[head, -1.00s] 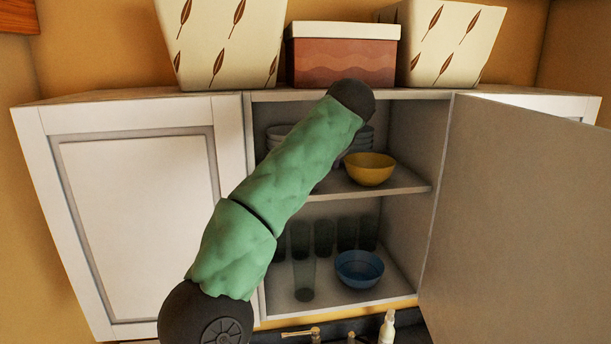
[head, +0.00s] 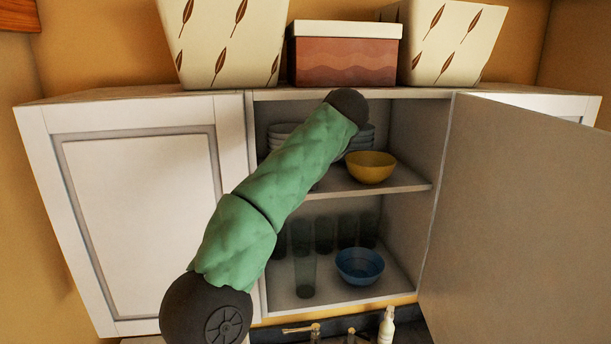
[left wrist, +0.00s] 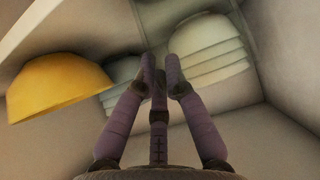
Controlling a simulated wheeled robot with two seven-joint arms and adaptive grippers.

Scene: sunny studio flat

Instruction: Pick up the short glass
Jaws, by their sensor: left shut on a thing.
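My left arm reaches up to the upper shelf of the open cabinet. Its hand is hidden behind the arm in the head view. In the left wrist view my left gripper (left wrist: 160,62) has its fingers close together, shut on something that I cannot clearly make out. Several dark clear glasses (head: 323,233) stand on the lower shelf, with one glass (head: 305,275) in front of them. Which is the short glass, I cannot tell. My right gripper is not in view.
A yellow bowl (head: 370,168) and stacked pale bowls (left wrist: 212,50) are close around the left gripper on the upper shelf. A blue bowl (head: 359,267) sits on the lower shelf. The open cabinet door (head: 520,220) blocks the right side.

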